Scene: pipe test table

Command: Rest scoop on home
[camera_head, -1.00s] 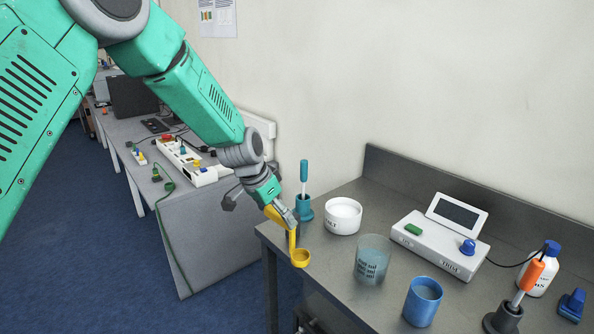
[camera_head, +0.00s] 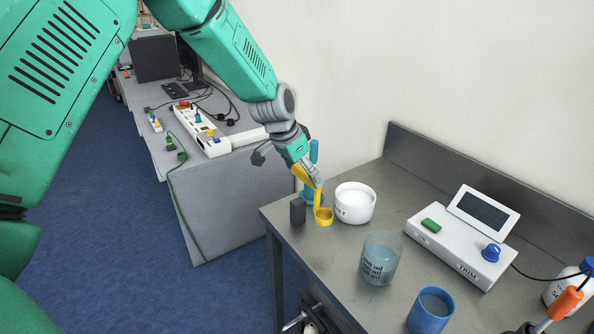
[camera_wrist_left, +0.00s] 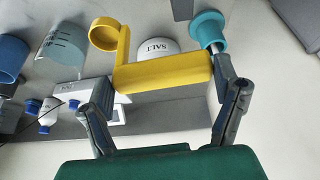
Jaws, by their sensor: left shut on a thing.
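The yellow scoop (camera_head: 323,214) is in my left gripper (camera_head: 312,178), at the left end of the metal table. In the left wrist view the fingers of my left gripper (camera_wrist_left: 160,76) are shut on the handle of the scoop (camera_wrist_left: 165,73), which lies across them. The scoop's round cup (camera_wrist_left: 104,34) hangs low by the table top in the head view; I cannot tell whether it touches. A dark grey upright block (camera_head: 298,211) stands just left of the cup; I cannot tell whether it is the home. My right gripper is not in view.
A white SALT bowl (camera_head: 355,203) stands close right of the scoop. A teal holder (camera_head: 312,197) with a teal-handled tool is behind it. A clear beaker (camera_head: 380,258), a blue cup (camera_head: 430,310) and a white device (camera_head: 463,240) stand farther right. The table's left edge is near.

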